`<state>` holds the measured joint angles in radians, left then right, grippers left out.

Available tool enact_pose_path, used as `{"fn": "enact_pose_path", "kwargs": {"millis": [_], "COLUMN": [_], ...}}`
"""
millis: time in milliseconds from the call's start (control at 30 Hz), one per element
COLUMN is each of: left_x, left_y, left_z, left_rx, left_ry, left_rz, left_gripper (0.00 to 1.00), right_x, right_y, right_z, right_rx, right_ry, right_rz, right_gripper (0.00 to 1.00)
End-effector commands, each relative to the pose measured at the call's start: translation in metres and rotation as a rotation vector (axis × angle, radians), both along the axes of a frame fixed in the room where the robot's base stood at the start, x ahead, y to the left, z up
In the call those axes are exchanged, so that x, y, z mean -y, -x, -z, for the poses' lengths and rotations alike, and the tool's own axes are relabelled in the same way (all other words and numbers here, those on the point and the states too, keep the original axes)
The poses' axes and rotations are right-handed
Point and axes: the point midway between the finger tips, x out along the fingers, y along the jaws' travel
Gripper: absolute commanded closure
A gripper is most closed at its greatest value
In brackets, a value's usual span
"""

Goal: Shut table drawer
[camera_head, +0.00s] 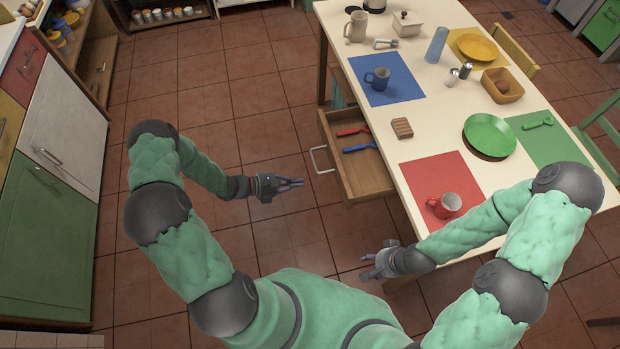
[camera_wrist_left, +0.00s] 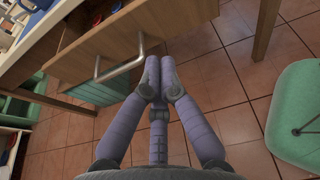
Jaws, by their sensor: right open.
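The wooden table drawer (camera_head: 372,176) is pulled out from the left side of the white table (camera_head: 395,128). Its front has a metal bar handle (camera_head: 316,161). Inside it lie a red utensil (camera_head: 352,132) and a blue utensil (camera_head: 360,148). My left gripper (camera_head: 300,183) is just left of the drawer front, with its fingers together and empty. In the left wrist view the fingertips (camera_wrist_left: 159,62) are beside the handle (camera_wrist_left: 122,68), in front of the drawer front (camera_wrist_left: 160,28); contact is not clear. My right gripper (camera_head: 366,267) is open and empty below the drawer, near the table corner.
The table holds a blue mug (camera_head: 377,78), a red mug (camera_head: 445,204), a green plate (camera_head: 488,136) and a wooden block (camera_head: 402,127). Cabinets (camera_head: 60,130) stand at the left. The tiled floor left of the drawer is clear.

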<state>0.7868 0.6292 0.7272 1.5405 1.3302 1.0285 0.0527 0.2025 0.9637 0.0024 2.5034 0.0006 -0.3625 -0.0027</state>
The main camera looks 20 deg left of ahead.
Motion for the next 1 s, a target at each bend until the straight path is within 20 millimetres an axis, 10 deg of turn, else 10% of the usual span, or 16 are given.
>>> {"fn": "enact_pose_path", "kwargs": {"millis": [600, 1000], "left_x": [0.087, 0.102], "left_y": [-0.057, -0.068], "left_z": [0.028, 0.026], "left_rx": [0.0, -0.002], "left_ry": [-0.002, -0.003], "left_rz": [0.008, 0.003], "left_gripper": [1.0, 1.0], "right_x": [0.0, 0.0], "right_y": [0.0, 0.0], "right_z": [0.027, 0.03], "right_rx": [0.0, 0.0], "right_ry": [0.0, 0.0], "right_rz": [0.0, 0.0], "right_gripper": [0.49, 0.49]}}
